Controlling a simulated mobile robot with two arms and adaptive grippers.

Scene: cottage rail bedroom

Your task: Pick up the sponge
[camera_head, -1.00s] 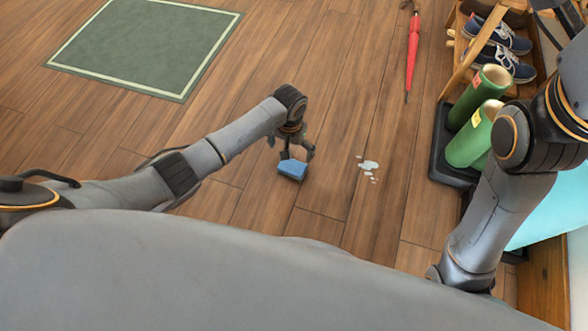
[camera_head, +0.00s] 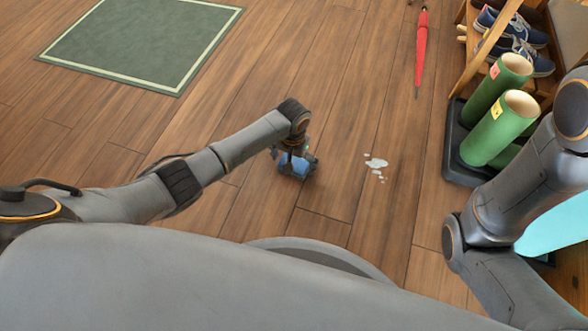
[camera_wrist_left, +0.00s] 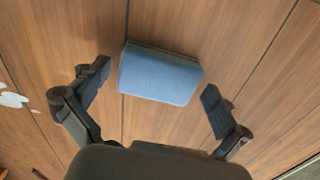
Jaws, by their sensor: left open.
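The blue sponge (camera_wrist_left: 160,75) lies on the wooden floor, between and slightly ahead of the fingertips in the left wrist view. My left gripper (camera_wrist_left: 152,88) is open, with one finger on each side of the sponge and a gap on both sides. In the head view the left gripper (camera_head: 294,165) is right over the sponge (camera_head: 292,167) and partly hides it. My right arm is at the right side of the head view; its gripper is out of frame.
A white spill (camera_head: 376,164) is on the floor right of the sponge. A dark stand with green tubes (camera_head: 500,128), a shoe rack with blue shoes (camera_head: 512,38) and a red umbrella (camera_head: 422,45) are to the right. A green rug (camera_head: 140,42) lies far left.

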